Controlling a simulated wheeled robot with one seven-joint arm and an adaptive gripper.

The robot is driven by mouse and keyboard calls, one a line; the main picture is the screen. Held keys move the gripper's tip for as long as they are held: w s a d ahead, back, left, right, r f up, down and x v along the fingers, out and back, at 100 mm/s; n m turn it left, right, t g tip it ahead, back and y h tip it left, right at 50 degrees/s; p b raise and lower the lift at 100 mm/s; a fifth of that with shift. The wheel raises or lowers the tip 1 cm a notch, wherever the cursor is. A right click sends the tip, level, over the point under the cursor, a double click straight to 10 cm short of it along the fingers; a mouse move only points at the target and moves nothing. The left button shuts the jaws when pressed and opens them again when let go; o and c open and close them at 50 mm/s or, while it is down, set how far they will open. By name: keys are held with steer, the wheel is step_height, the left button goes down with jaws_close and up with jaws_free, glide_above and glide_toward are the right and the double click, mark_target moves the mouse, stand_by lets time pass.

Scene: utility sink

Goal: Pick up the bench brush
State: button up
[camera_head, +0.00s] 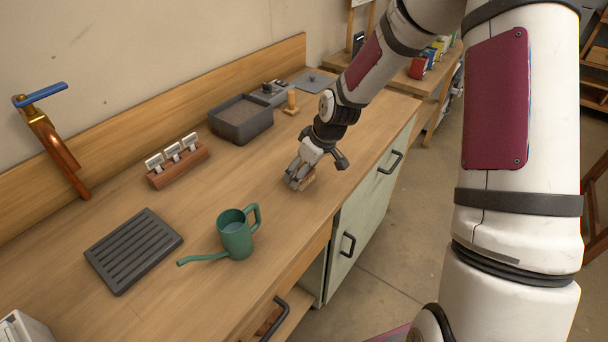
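My gripper (297,182) is low over the wooden worktop near its front edge, with its fingers pointing down. A small tan wooden piece (309,183) shows at the fingers, mostly covered by them; it looks like the bench brush, but too little of it shows to be sure. The fingers are at or around this piece. I cannot tell whether they are shut on it or whether it is clear of the worktop.
A green watering can (236,238) and a dark slatted tray (133,250) stand in front. A wooden label holder (178,165), a grey soil tray (241,120) and an upright wooden tool (291,103) are farther back. A copper tap (55,150) is left. Worktop around my gripper is clear.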

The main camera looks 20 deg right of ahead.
mark_target(302, 163)
steer(key=c, duration=0.7)
steer(key=shift+r, duration=0.1)
steer(key=shift+r, duration=0.6)
step_height(302, 163, up, 2)
steer(key=shift+w+r, duration=0.1)
steer(key=shift+r, duration=0.05)
steer(key=s+p, duration=0.1)
steer(key=s, duration=0.4)
steer(key=s+r, duration=0.1)
steer(key=s, duration=0.4)
steer(key=s+p, duration=0.1)
steer(key=s, duration=0.5)
steer(key=shift+s+a+r+p, duration=0.1)
steer(key=shift+a+r+p, duration=0.05)
steer(key=shift+a+p, duration=0.15)
steer(key=shift+o, duration=1.2)
steer(key=shift+c, duration=0.5)
